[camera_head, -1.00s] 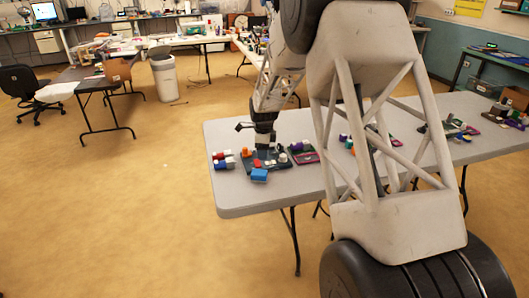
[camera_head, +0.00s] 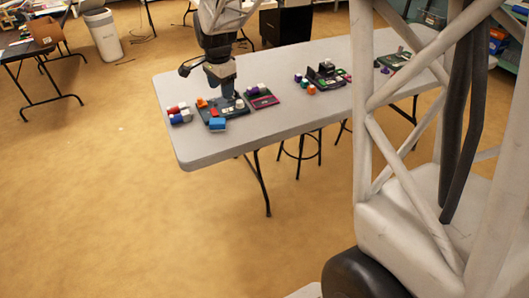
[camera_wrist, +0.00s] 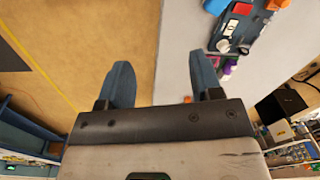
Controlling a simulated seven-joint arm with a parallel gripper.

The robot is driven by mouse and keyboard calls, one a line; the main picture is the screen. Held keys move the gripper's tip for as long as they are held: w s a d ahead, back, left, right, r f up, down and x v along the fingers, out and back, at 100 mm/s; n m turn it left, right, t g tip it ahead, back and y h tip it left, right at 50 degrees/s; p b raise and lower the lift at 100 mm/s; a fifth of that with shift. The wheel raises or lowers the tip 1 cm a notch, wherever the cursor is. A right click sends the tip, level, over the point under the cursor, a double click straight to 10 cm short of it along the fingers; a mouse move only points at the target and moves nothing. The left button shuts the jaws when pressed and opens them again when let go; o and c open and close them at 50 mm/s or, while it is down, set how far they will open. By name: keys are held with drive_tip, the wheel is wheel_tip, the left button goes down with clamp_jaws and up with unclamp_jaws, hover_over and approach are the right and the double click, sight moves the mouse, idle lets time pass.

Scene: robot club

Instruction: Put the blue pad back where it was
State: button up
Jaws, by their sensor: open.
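The blue pad (camera_head: 218,124) sits at the front edge of a dark board (camera_head: 208,116) on the grey table. In the wrist view a blue piece (camera_wrist: 214,6) at the top edge appears to be the same pad, partly cut off. The board (camera_wrist: 240,34) shows there with red and white pieces on it. My gripper (camera_head: 222,92) is over the board's back part in the head view. In the wrist view my gripper (camera_wrist: 160,62) has its two blue fingers wide apart with nothing between them. Whether the pad lies on the board or against its edge I cannot tell.
Red, white and blue blocks (camera_head: 178,114) lie left of the board. A magenta-edged tray (camera_head: 263,101) stands close on its right. Several more parts lie farther right. The table's (camera_head: 205,153) front strip is bare.

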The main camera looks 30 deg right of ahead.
drive_tip(key=s+a+r+n, duration=0.1)
drive_tip(key=s+n, duration=0.6)
drive_tip(key=s, duration=1.1)
drive_tip(key=s+a+r+n+t, duration=0.1)
drive_tip(key=s+r+n, duration=0.3)
drive_tip(key=s, duration=1.4)
drive_tip(key=a+n, duration=0.1)
drive_tip(key=n, duration=0.2)
drive_tip(key=shift+a+r+n+t, duration=0.15)
drive_tip(key=shift+r+n+t, duration=0.15)
